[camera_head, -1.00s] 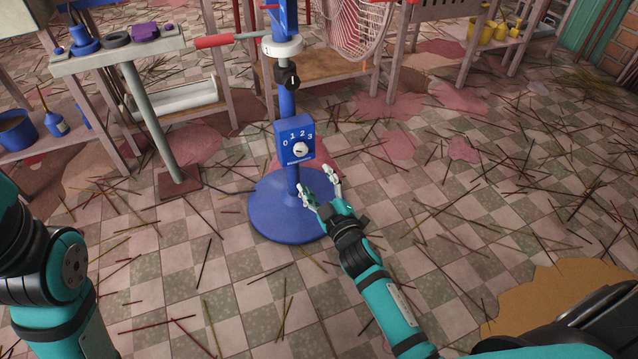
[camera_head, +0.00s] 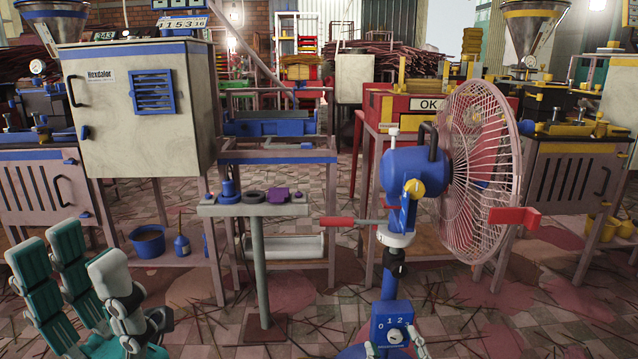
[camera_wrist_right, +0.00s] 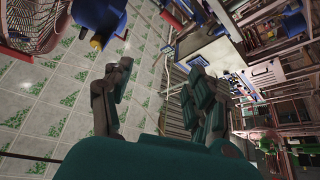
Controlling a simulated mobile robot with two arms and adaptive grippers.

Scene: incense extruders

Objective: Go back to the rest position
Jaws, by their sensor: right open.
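My left gripper (camera_head: 72,268) is at the lower left of the head view, fingers pointing up, spread and empty. My right gripper (camera_head: 396,347) is at the bottom edge of the head view; only its pale fingertips show, on either side of the control box's lower part. In the right wrist view my right gripper (camera_wrist_right: 158,95) has its fingers wide apart with nothing between them. The blue control box (camera_head: 380,322) with its numbered dial sits low on the pole of the standing fan (camera_head: 480,165). I cannot tell whether the right fingertips touch the box.
A narrow stand (camera_head: 258,275) with small parts on top stands left of the fan. A beige cabinet machine (camera_head: 185,135) is behind my left gripper. Sticks litter the tiled floor.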

